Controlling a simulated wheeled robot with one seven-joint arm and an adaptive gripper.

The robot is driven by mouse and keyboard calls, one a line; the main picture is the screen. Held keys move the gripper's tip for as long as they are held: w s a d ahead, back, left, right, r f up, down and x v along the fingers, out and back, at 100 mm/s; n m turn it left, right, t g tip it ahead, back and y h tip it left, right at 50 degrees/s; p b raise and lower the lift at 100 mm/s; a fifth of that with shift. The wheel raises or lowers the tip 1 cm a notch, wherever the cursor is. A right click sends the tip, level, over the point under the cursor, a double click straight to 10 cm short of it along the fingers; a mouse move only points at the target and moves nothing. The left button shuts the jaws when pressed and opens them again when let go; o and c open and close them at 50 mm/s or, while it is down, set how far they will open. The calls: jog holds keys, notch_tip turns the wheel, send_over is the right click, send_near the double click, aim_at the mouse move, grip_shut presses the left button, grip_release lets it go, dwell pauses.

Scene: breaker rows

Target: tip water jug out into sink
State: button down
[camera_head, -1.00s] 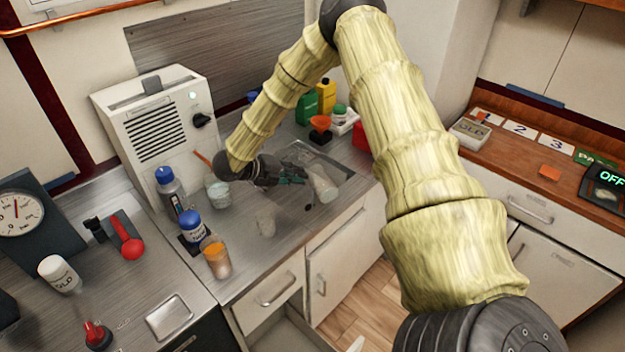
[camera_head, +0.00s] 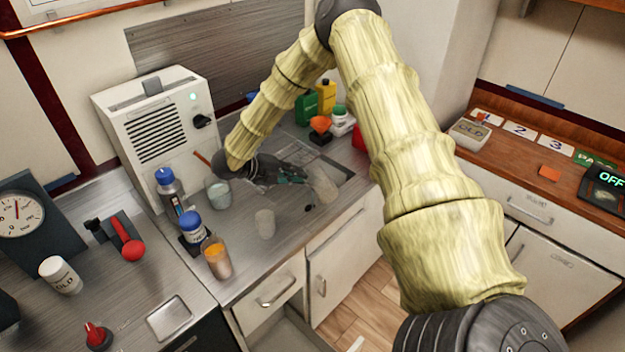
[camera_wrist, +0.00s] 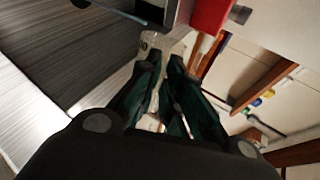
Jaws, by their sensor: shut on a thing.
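My gripper (camera_head: 298,177) is shut on a pale, see-through jug (camera_head: 322,186) above the sink area in the head view. The jug is tilted and looks more upright than level. In the wrist view my gripper (camera_wrist: 168,72) has its dark green fingers closed on the clear jug (camera_wrist: 160,42), which is mostly hidden behind them.
A clear cup (camera_head: 264,222), an orange-topped jar (camera_head: 217,257), blue-capped bottles (camera_head: 191,224) and a beaker (camera_head: 218,192) stand left of the sink. Green (camera_head: 306,108) and yellow (camera_head: 326,96) bottles stand behind. A red box (camera_head: 360,137) sits near the sink's far right.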

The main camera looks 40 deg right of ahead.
jog(key=shift+s+a+r+m+t, duration=0.15)
jog(key=shift+s+r+m+t, duration=0.3)
jog(key=shift+s+m+t, duration=0.25)
jog(key=shift+s+a+r+m+t+h+b, duration=0.15)
jog(key=shift+s+r+t+h+b, duration=0.05)
jog(key=shift+s, duration=0.2)
jog(key=shift+s+a+r+m+t+h+b, duration=0.1)
jog(key=shift+s+r+m+t+h+b, duration=0.1)
jog(key=shift+s, duration=0.2)
jog(key=shift+s, duration=0.25)
jog(key=m+t+h+b, duration=0.3)
jog(key=m+t+b, duration=0.3)
jog(key=b, duration=1.4)
send_near(315, 178)
notch_tip(315, 178, up, 2)
jog(key=s+d, duration=0.3)
jog(key=m+b, duration=0.1)
jog(key=b, duration=0.3)
jog(key=s+f+m+h+b, duration=0.1)
jog(key=b, duration=0.2)
jog(key=shift+s+a+f+m+b, duration=0.25)
jog(key=shift+s+a+f+b, duration=0.05)
jog(key=shift+a+b, duration=0.1)
jog(key=m+b, duration=0.1)
jog(key=b, duration=0.2)
jog(key=shift+s+a+f+h+b, duration=0.1)
jog(key=shift+s+f+h+b, duration=0.2)
jog(key=shift+s+f+b, duration=0.1)
